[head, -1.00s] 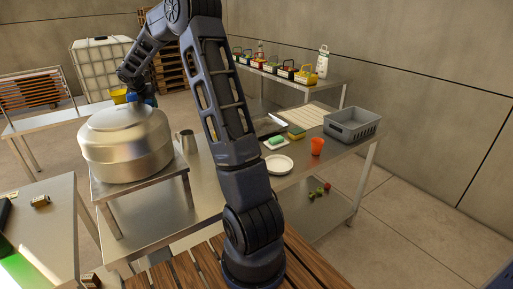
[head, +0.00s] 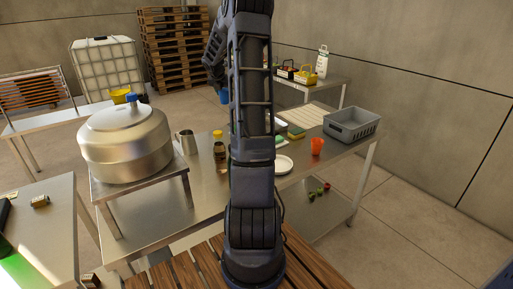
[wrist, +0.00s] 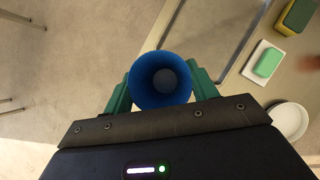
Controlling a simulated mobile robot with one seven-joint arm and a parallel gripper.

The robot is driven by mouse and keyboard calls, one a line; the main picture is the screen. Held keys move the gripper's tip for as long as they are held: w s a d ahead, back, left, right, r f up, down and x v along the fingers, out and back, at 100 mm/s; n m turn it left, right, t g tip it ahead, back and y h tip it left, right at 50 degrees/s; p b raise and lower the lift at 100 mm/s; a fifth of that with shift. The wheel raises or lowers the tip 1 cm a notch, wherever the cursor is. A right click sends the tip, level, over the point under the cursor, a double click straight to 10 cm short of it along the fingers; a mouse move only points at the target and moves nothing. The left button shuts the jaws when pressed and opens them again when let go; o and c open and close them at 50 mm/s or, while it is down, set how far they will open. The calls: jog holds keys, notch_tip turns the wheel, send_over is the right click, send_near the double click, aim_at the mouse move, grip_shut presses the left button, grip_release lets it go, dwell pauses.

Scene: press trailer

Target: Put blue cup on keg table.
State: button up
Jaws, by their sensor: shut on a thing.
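My gripper (wrist: 161,95) is shut on the blue cup (wrist: 160,86); its teal fingers hold the cup's sides, and I look down into its open mouth. In the head view a bit of the blue cup (head: 224,97) shows left of my arm, past the far edge of the long metal table; my arm hides the gripper's fingers there. A big silver keg (head: 125,143) with a blue part on its lid stands on a low metal stand, which I take as the keg table (head: 164,183), at the left.
The long metal table (head: 185,218) holds a metal pitcher (head: 184,142), a brown bottle with yellow cap (head: 219,150), a white plate (head: 284,164), an orange cup (head: 317,146) and a grey crate (head: 352,125). A wooden slatted surface (head: 185,271) lies in front.

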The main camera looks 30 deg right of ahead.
jog(key=s+d+m, duration=0.1)
jog(key=s+d, duration=0.3)
jog(key=d, duration=0.3)
jog(key=s+d+m, duration=0.1)
jog(key=s+d, duration=0.4)
jog(key=d, duration=0.2)
jog(key=m+g+h, duration=0.2)
jog(key=m+g, duration=0.1)
jog(key=m, duration=0.1)
send_over(330, 147)
notch_tip(330, 147, down, 20)
jog(key=shift+w+r, duration=0.1)
jog(key=shift+r, duration=0.05)
jog(key=o, duration=1)
jog(key=shift+c, duration=0.2)
jog(key=shift+r, duration=0.15)
jog(key=v, duration=1.1)
jog(key=shift+a+r, duration=0.2)
jog(key=shift+r, duration=0.15)
